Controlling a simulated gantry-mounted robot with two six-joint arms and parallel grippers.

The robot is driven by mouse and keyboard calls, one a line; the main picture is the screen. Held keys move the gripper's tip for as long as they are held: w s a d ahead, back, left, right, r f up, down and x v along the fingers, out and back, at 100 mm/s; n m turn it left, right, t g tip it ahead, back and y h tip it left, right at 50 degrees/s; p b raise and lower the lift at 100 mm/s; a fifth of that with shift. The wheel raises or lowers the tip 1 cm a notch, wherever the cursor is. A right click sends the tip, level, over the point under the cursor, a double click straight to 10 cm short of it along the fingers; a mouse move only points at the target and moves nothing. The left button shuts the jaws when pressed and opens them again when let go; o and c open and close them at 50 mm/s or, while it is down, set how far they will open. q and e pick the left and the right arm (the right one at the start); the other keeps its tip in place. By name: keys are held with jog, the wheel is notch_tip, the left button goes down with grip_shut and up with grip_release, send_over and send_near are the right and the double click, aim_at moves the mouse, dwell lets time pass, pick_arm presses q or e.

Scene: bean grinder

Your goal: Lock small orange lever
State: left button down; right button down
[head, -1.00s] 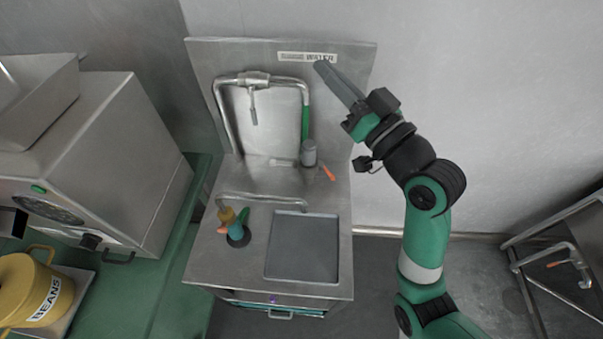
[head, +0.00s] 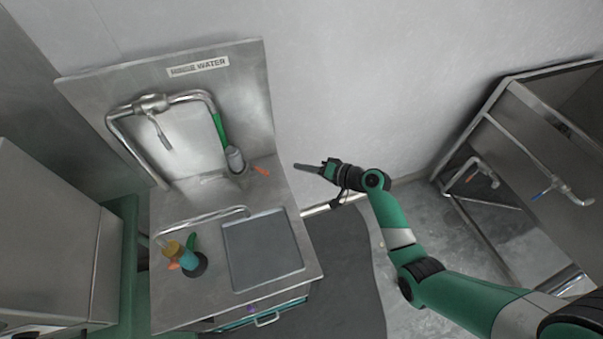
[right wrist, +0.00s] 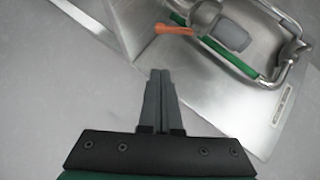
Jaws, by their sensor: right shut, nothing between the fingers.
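A small orange lever (head: 261,170) sticks out at the right rear of the steel sink top, beside the grey spray head (head: 235,160). It also shows in the right wrist view (right wrist: 173,30), ahead of the fingertips. My right gripper (head: 297,166) is to the right of the lever, apart from it, with its fingers pointing left toward the sink. In the right wrist view its fingers (right wrist: 160,75) are together with nothing between them. Another small orange handle (head: 494,182) sits on the pipe at the right-hand steel unit. My left gripper is not in view.
The steel backsplash (head: 240,95) with its water sign (head: 198,67) rises behind the sink, and a bent faucet pipe (head: 110,130) stands before it. Colored bottles (head: 184,258) stand at the front left.

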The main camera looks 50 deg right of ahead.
aim_at(261, 171)
jog(key=b+x, duration=0.7)
jog(key=shift+f, duration=0.45)
jog(key=shift+w+a+f+b, duration=0.3)
jog(key=shift+w+a, duration=0.2)
jog(key=shift+a, duration=0.25)
jog(key=shift+w+a+f+b, duration=0.2)
jog(key=shift+w+a+f, duration=0.2)
jog(key=shift+w+a, duration=0.25)
jog(key=shift+s, duration=0.1)
